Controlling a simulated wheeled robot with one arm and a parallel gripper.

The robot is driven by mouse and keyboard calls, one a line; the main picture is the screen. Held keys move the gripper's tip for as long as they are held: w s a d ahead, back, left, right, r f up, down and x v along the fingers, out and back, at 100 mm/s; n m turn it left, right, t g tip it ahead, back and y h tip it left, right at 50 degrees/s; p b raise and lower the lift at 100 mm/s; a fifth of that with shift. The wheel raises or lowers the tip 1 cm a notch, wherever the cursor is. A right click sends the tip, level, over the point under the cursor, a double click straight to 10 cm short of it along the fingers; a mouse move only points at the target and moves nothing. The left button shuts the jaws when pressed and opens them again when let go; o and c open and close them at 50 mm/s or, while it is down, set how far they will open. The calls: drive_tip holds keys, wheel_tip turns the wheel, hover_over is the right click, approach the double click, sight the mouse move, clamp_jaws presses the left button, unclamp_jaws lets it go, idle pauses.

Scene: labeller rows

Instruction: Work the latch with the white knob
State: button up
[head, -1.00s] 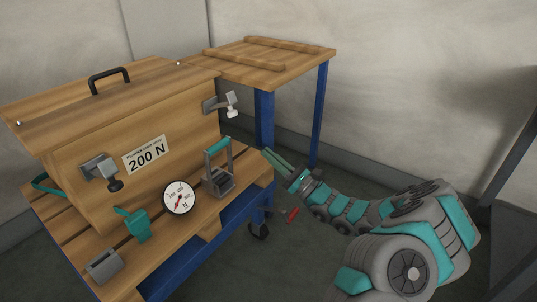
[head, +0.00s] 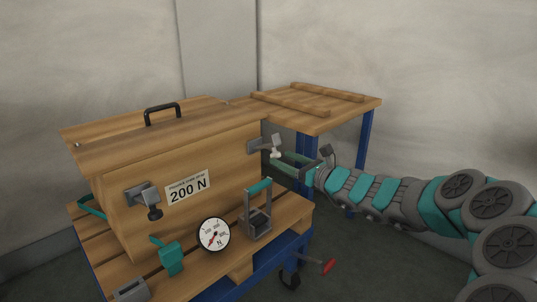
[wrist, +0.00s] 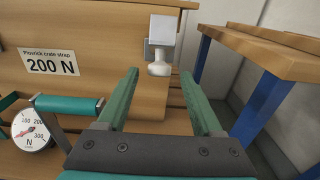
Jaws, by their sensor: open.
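The latch with the white knob (head: 275,154) is on the right part of the wooden crate's front (head: 225,160). In the wrist view its white knob (wrist: 159,63) hangs below a grey plate (wrist: 163,30). My gripper (head: 278,164) is open and empty, its green fingers pointing at the crate beside the knob. In the wrist view my gripper (wrist: 160,75) has its fingers apart, with the knob ahead between their tips. I cannot tell whether the fingers touch anything. A second latch, with a black knob (head: 155,213), is on the left of the crate front.
A dial gauge (head: 214,234), a grey tool with a teal handle (head: 257,222) and a teal clamp (head: 171,258) stand on the slatted bench before the crate. A side table (head: 330,110) with blue legs stands behind right. A red-ended item (head: 328,267) is low beside the bench.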

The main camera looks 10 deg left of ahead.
sight(267, 147)
drive_tip(key=x, duration=0.7)
clamp_jaws()
idle(0.5)
idle(0.9)
